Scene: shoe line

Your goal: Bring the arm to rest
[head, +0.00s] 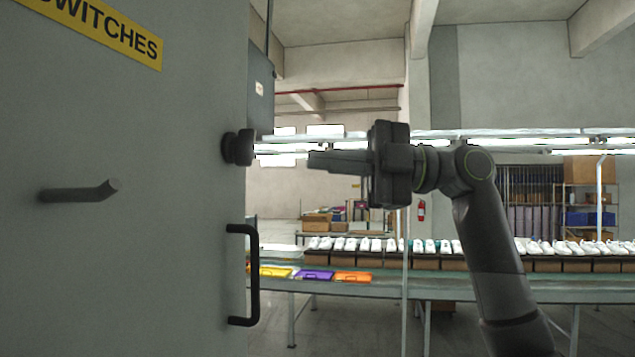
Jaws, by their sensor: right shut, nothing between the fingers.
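My right arm (495,240) comes up from the lower right and bends left at about mid-height. My right gripper (318,160) points left, with its fingers together and nothing between them. Its tips are a little to the right of a round dark knob (238,147) on the edge of a grey cabinet; a gap shows between them in the picture. My left gripper is not in view.
The grey cabinet (150,270) fills the left side, with a black handle (254,275), a grey lever (80,192) and a yellow "SWITCHES" sign (110,30). Behind, a conveyor (450,283) carries white shoes and coloured trays. A fire extinguisher (421,210) hangs beyond.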

